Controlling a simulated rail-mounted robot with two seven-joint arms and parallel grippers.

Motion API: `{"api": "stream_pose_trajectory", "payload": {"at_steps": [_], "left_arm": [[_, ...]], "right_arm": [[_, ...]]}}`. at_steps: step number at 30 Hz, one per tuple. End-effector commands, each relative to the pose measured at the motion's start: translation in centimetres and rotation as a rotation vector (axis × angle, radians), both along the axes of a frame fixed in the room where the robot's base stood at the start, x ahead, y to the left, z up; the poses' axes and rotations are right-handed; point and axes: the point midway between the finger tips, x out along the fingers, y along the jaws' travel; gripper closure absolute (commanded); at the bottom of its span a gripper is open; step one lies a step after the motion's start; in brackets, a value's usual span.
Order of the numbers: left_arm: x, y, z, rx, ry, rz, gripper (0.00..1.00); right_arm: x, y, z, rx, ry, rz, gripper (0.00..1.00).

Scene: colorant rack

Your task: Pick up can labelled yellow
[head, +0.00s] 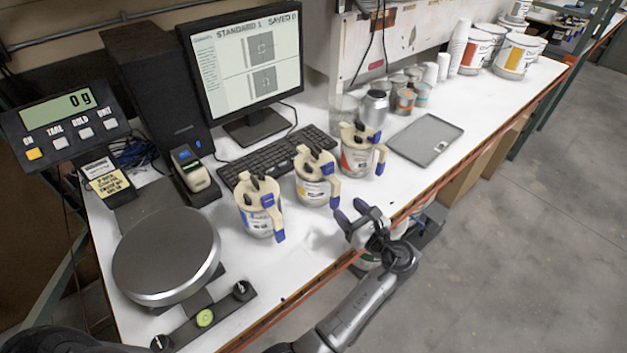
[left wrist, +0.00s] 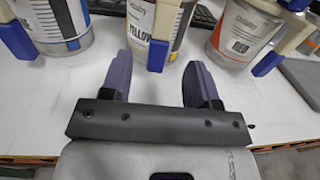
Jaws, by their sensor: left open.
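The can labelled yellow (head: 313,190) stands upright in the middle of a row of three handled cans on the white table. In the left wrist view, the word YELLOW shows on its label (left wrist: 141,32), and its top is cut off. A blue-labelled can (head: 257,221) stands to its left and a red-labelled can (head: 355,158) to its right. My left gripper (head: 351,211) is open and empty at the table's front edge, apart from the cans. Its two fingers (left wrist: 160,72) point toward the row, with the yellow can just ahead. My right gripper is not in view.
A round scale (head: 165,255) stands at the left. A keyboard (head: 277,153) lies behind the cans, with a monitor (head: 245,60) farther back. A grey tray (head: 426,139) lies to the right.

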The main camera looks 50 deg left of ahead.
Motion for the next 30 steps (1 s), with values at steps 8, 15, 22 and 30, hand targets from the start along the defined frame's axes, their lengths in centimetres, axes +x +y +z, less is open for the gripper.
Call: {"api": "stream_pose_trajectory", "payload": {"at_steps": [8,15,22,30], "left_arm": [[0.2,1.4,0.0,-0.001,-0.003,0.002,0.45],[0.7,4.7,-0.1,-0.002,-0.004,0.002,0.45],[1.0,6.2,0.0,-0.004,-0.003,-0.001,0.45],[1.0,6.1,0.0,-0.004,-0.003,-0.001,0.57]], "right_arm": [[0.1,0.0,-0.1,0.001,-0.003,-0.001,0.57],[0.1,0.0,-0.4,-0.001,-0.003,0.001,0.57],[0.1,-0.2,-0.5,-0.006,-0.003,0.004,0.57],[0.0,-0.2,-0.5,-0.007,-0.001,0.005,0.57]]}}
